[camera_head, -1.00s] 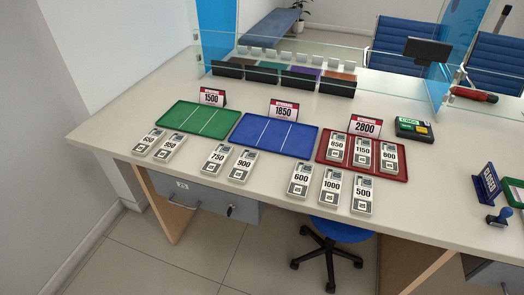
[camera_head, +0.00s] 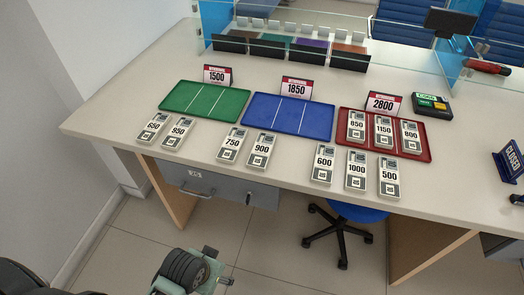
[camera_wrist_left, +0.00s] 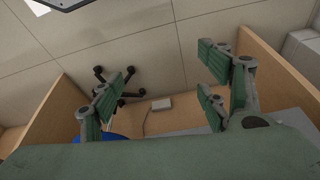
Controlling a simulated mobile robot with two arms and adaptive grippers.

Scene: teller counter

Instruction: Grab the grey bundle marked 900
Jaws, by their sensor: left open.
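The grey bundle marked 900 (camera_head: 260,151) lies on the counter near its front edge, in front of the blue tray (camera_head: 318,133). The bundle marked 750 (camera_head: 231,145) lies just left of it, with a small gap. My left gripper (camera_head: 216,268) is at the bottom of the head view, below and in front of the counter edge, well away from the bundle. In the left wrist view my left gripper (camera_wrist_left: 165,85) is open and empty, with the floor and the stool's base beyond it. No bundle shows there. My right gripper is not in view.
Bundles 650 (camera_head: 152,128) and 950 (camera_head: 178,132) lie to the left; bundles 600 (camera_head: 323,164), 1000 (camera_head: 356,170) and 500 (camera_head: 389,177) to the right. A green tray (camera_head: 240,102) is empty; a red tray (camera_head: 424,156) holds three bundles. A drawer (camera_head: 225,186) is below the counter.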

